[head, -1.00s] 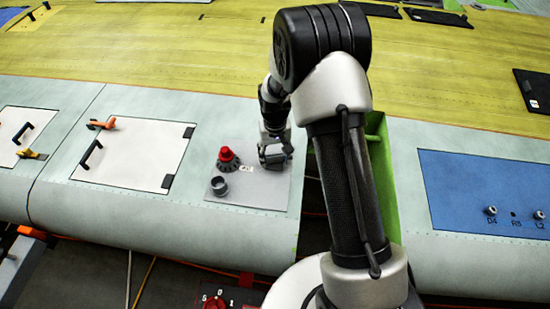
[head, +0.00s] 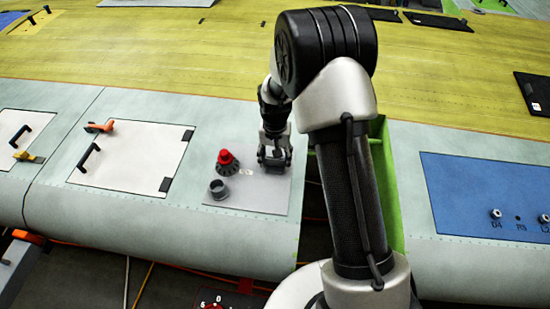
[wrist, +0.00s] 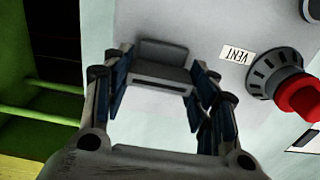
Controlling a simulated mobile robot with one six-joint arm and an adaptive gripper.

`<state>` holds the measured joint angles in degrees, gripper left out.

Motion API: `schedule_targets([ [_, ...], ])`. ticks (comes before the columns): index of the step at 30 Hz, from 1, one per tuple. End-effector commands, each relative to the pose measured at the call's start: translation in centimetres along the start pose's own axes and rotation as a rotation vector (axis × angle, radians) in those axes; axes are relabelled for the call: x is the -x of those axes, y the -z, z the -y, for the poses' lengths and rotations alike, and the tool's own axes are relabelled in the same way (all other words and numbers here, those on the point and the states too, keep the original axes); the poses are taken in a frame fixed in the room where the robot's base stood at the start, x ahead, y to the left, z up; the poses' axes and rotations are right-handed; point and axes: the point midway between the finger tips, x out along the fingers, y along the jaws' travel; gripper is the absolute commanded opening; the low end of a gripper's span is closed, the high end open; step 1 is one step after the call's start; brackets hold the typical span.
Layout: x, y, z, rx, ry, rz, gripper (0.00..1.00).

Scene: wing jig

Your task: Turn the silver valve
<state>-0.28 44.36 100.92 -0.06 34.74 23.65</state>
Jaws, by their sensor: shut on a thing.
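The silver valve (wrist: 160,72) shows in the wrist view as a blocky grey handle on the light grey panel (head: 240,195). My gripper (wrist: 158,88) has a finger on each side of it and is shut on it. In the head view my gripper (head: 273,158) points down at the right part of the panel. There it hides most of the valve, and the handle's exact angle cannot be told.
A red knob on a dark ribbed base (head: 226,163) stands left of my gripper, with a VENT label (wrist: 237,54) between. A grey open cylinder (head: 219,190) stands nearer the panel's front-left. A green-edged gap lies right of the panel.

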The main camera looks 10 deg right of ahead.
Motion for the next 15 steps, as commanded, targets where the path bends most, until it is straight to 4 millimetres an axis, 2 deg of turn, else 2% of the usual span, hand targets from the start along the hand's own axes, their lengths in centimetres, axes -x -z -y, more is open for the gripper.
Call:
schedule_targets([
  [4, 0.06, 0.05, 0.02, -0.004, 0.001, -0.001, 0.29],
  [5, 0.06, 0.06, 0.02, -0.004, 0.002, -0.001, 0.54],
  [13, 0.03, 0.04, 0.01, -0.002, 0.001, -0.001, 0.72],
  [15, 0.02, 0.03, 0.01, -0.002, 0.001, 0.0, 0.73],
])
